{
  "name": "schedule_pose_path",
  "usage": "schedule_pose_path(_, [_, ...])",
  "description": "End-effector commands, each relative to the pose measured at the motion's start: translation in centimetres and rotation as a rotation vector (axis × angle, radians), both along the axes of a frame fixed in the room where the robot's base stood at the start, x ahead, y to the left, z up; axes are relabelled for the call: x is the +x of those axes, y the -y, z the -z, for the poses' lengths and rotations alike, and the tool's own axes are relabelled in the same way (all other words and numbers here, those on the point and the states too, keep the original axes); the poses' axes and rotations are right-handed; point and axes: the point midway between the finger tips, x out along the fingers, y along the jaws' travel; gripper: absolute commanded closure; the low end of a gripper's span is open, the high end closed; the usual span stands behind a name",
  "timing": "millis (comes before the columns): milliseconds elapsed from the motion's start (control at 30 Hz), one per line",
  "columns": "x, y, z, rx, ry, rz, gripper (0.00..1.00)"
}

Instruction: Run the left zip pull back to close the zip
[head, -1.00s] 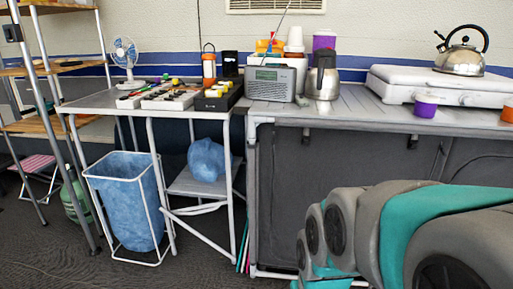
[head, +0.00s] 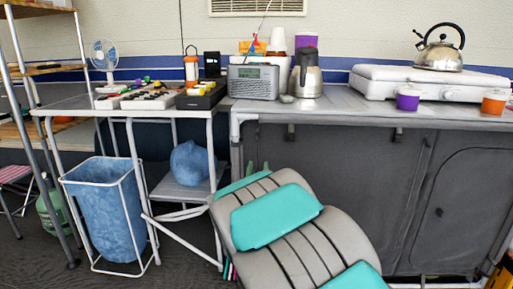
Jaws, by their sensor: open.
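The grey fabric front (head: 345,190) of the long cabinet stands under the counter on the right. Two small dark tabs hang near its top edge, a left one (head: 290,132) and a right one (head: 427,142); I cannot tell whether either is a zip pull. A dark seam runs down from the right tab, and a curved zip line (head: 440,185) borders the panel at far right. The arm hides the front's lower left.
The counter (head: 350,108) holds a radio (head: 253,82), a steel jug (head: 306,75), a white stove (head: 400,83) with a kettle (head: 440,50), and purple and orange cups. A blue bin (head: 105,205) and a folding table stand left. Floor shows at lower left.

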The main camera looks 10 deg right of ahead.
Motion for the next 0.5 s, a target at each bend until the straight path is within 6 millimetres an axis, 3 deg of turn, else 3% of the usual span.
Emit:
schedule_pose_path(233, [0.7, -0.9, -2.0, -0.084, 0.233, 0.031, 0.56])
schedule_pose_path(500, [1.6, -0.6, -3.0, -0.098, 0.277, 0.041, 0.56])
